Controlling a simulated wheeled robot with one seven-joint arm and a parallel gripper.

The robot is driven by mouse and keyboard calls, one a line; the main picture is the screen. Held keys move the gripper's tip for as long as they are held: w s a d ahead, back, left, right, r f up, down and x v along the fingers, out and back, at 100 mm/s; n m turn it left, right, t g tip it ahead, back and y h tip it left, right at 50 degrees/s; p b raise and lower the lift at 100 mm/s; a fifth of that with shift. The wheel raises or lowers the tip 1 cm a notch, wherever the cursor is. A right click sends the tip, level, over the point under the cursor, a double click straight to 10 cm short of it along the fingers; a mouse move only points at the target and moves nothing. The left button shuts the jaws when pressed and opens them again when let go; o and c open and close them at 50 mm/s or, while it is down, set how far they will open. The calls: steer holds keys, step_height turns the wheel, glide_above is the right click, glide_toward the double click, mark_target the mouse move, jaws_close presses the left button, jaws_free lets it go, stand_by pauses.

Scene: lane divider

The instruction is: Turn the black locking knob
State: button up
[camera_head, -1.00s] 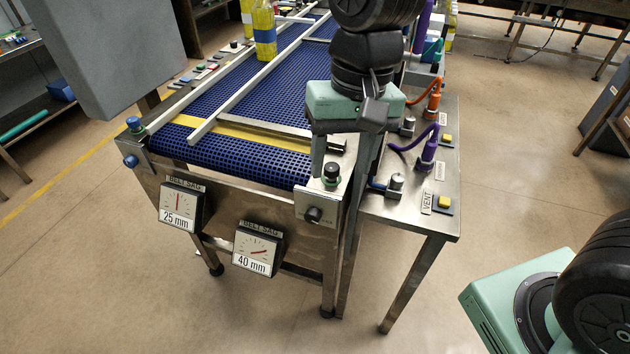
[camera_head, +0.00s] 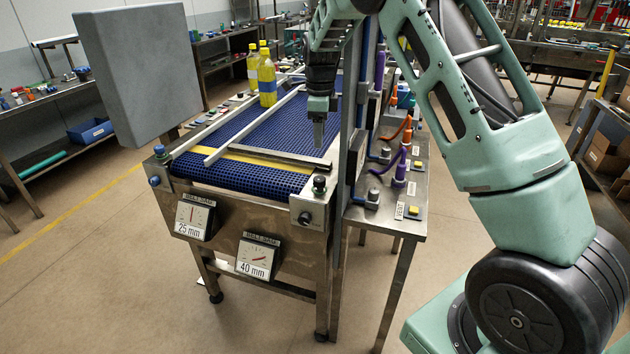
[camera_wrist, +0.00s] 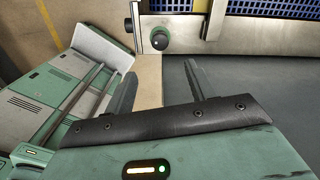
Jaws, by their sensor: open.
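Two black knobs sit at the near right corner of the conveyor. One stands on top (camera_head: 319,184) with a greenish collar, and one projects from the front plate (camera_head: 304,218). Which one is the locking knob cannot be told. In the wrist view a round black knob (camera_wrist: 160,39) on the metal plate lies beyond the fingers, with another dark knob (camera_wrist: 128,23) at its left. My gripper (camera_head: 318,142) is open and empty, pointing down above the belt's right side, beyond and above the knobs. Its spread fingers (camera_wrist: 162,82) also show in the wrist view, touching nothing.
A white lane rail (camera_head: 245,128) runs along the blue belt (camera_head: 225,172). Yellow bottles (camera_head: 267,82) stand at its far end. Blue knobs (camera_head: 159,150) mark the left corner. Two gauges (camera_head: 257,257) hang in front. A side shelf (camera_head: 385,218) with valves lies right.

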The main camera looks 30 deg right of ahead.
mark_target(319, 178)
step_height(319, 178, down, 15)
steer(key=p, duration=0.4)
steer(key=shift+f, duration=0.1)
steer(key=c, duration=1)
